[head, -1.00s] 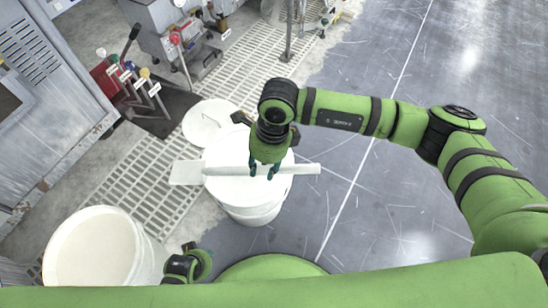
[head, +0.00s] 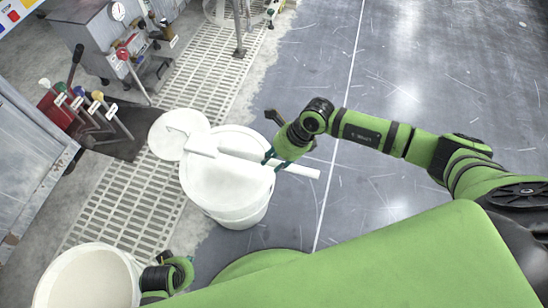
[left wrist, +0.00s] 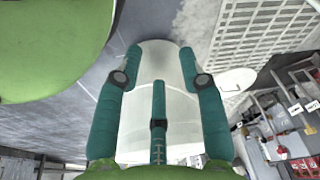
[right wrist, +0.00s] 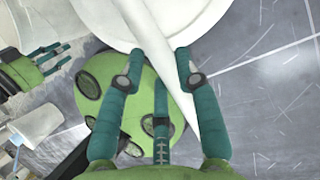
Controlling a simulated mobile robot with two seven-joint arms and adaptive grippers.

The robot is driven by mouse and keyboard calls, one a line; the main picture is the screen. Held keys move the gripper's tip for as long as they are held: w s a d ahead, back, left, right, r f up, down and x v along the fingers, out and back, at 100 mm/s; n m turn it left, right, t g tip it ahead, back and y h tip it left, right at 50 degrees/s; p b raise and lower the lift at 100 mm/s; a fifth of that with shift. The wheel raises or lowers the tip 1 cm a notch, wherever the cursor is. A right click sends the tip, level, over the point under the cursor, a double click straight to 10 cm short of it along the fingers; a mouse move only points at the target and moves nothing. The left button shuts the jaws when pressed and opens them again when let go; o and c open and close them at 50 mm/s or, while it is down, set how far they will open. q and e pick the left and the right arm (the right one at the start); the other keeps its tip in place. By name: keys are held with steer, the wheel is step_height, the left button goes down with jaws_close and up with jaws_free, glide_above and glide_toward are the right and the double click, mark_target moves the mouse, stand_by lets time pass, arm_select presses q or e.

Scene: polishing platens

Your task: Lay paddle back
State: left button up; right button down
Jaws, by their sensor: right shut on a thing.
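The white paddle (head: 237,155) lies across the top of a white bucket (head: 240,213), its handle sticking out past the rim to the right and its other end over the left rim. I cannot tell whether it touches the rim. My right gripper (head: 275,160) is shut on the handle. In the right wrist view the handle (right wrist: 200,115) runs aslant between the fingers (right wrist: 160,58), with the bucket behind it. My left gripper shows at the lower edge of the head view; in the left wrist view its fingers (left wrist: 160,62) are apart and empty.
A round white lid-like disc (head: 172,130) lies at the bucket's left. An open white bucket (head: 95,250) stands at lower left. A lever bank (head: 90,115) and machine cabinets are beyond the floor grating (head: 115,205). The grey floor (head: 440,70) at right is clear.

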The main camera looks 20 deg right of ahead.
step_height(320, 180, down, 3)
steer(key=shift+r+b, duration=0.1)
steer(key=shift+b, duration=1)
steer(key=shift+f+b, duration=0.65)
steer(key=shift+f, duration=0.15)
arm_select(q)
steer(key=w+d+r+t+b, duration=0.1)
steer(key=w+r, duration=0.4)
steer(key=r, duration=1)
steer(key=shift+d+r+t+h+b, duration=0.15)
steer(key=shift+r+t+h+b, duration=0.15)
steer(key=shift+t+b, duration=0.75)
arm_select(e)
steer(key=shift+a+f+p, duration=0.1)
steer(key=shift+f+p, duration=0.2)
steer(key=shift+f, duration=1.2)
arm_select(q)
steer(key=shift+t, duration=0.25)
arm_select(e)
steer(key=c, duration=0.8)
jaws_free()
steer(key=v, duration=1.2)
